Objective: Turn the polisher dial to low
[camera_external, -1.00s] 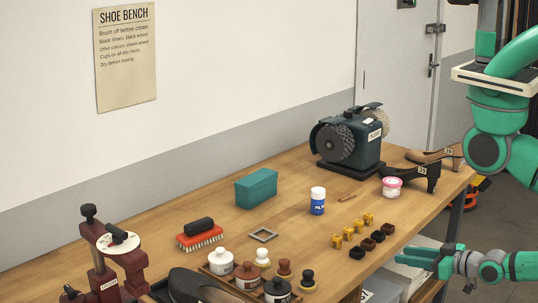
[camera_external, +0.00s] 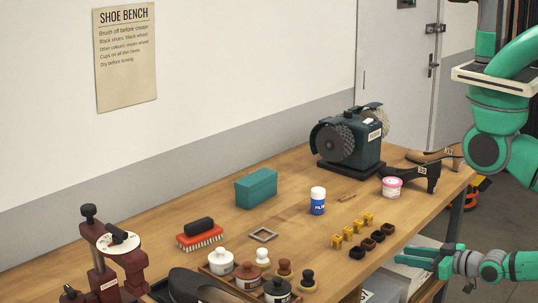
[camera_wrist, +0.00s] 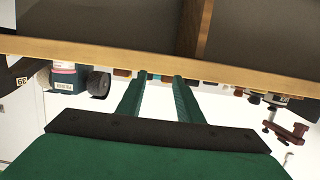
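The polisher (camera_external: 362,160) is a dark green machine with a dark wheel on its left and a pale wheel on its right. It stands at the back right of the bench, and part of it shows in the wrist view (camera_wrist: 66,78). A small white label is on its front; I cannot make out the dial or its setting. My gripper (camera_external: 402,256) is at the bench's right front edge, well apart from the polisher. In the wrist view its two green fingers (camera_wrist: 161,76) are apart with nothing between them.
The wooden bench (camera_external: 290,235) carries a teal box (camera_external: 256,188), a blue-and-white bottle (camera_external: 318,201), a pink-lidded jar (camera_external: 392,187), yellow and dark small pieces, and dark shoe forms (camera_external: 424,178) right of the polisher. A maroon stand (camera_external: 125,266) is at left. Bare wood lies before the polisher.

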